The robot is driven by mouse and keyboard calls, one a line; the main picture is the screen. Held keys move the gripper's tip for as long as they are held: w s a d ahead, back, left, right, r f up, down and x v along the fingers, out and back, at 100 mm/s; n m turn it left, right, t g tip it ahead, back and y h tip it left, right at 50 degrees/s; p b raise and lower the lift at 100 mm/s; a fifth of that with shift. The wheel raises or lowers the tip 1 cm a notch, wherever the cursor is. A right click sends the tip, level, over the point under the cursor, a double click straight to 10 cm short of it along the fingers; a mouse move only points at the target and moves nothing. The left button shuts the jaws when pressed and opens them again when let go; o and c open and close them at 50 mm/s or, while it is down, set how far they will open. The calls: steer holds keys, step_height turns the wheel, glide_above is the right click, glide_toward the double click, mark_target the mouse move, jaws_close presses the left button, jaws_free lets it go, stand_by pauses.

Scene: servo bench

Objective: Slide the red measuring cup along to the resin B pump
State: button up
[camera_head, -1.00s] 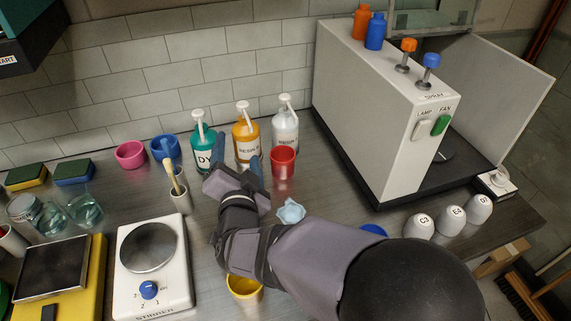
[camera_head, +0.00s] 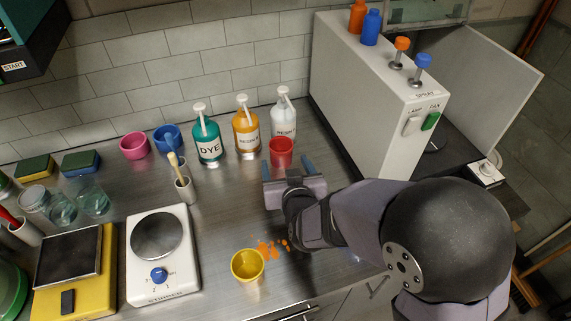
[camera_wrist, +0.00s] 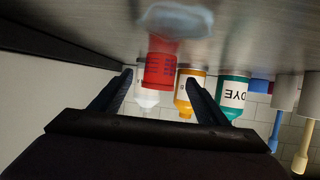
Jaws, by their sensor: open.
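The red measuring cup (camera_head: 280,153) stands upright on the bench, directly in front of the clear pump bottle (camera_head: 284,118). An amber pump bottle (camera_head: 246,132) stands to its left; both labels start with RESIN, but their last letters are not clear to me. My gripper (camera_head: 288,162) is open on the near side of the cup, its fingers pointing at it. In the upside-down wrist view the cup (camera_wrist: 160,68) shows beyond and between the fingertips, with no visible grip on it. The clear bottle (camera_wrist: 147,98) is partly hidden behind it there.
A teal DYE bottle (camera_head: 206,140) stands left of the amber one. The grey spray booth (camera_head: 365,100) rises at right. A yellow cup (camera_head: 248,265) stands beside an orange spill (camera_head: 270,249) at the front.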

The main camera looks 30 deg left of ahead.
mark_target(279, 149)
steer(key=shift+p+x, duration=0.75)
steer(key=shift+x, duration=2.9)
steer(key=shift+c, duration=0.3)
steer(key=c, duration=1.1)
steer(key=shift+a, duration=0.1)
steer(key=shift+s+a+p, duration=0.35)
steer(key=shift+s+a, duration=0.8)
steer(key=shift+s, duration=0.2)
steer(key=shift+s+a+p, duration=0.35)
steer(key=shift+s+a, duration=0.85)
steer(key=shift+s, duration=0.15)
